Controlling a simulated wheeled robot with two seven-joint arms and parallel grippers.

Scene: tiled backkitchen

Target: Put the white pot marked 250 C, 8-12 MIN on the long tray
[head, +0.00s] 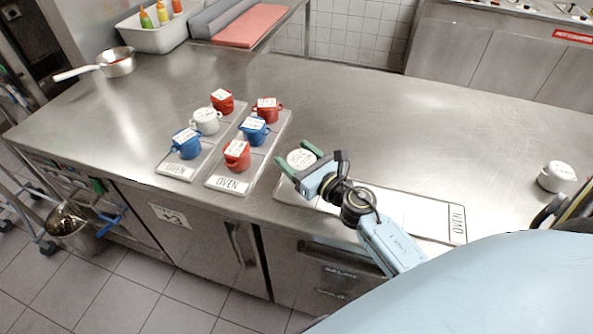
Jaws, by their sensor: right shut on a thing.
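My right gripper (302,160) is shut on a white pot (300,158), with its green fingers on either side of the pot's lid. The lid carries writing too small to read. The pot is at the left end of the long tray (431,217), which lies along the counter's front edge and has an OVEN label at its right end. My arm hides part of this tray and most of the pot, so I cannot tell whether the pot touches the tray. My left gripper is not in view.
Two OVEN trays (229,182) (174,170) at left hold several red, blue and white pots. Another white pot (557,178) stands at the right. A saucepan (117,64), a white bin of bottles (150,39) and a red board (250,25) are at the back. The middle counter is clear.

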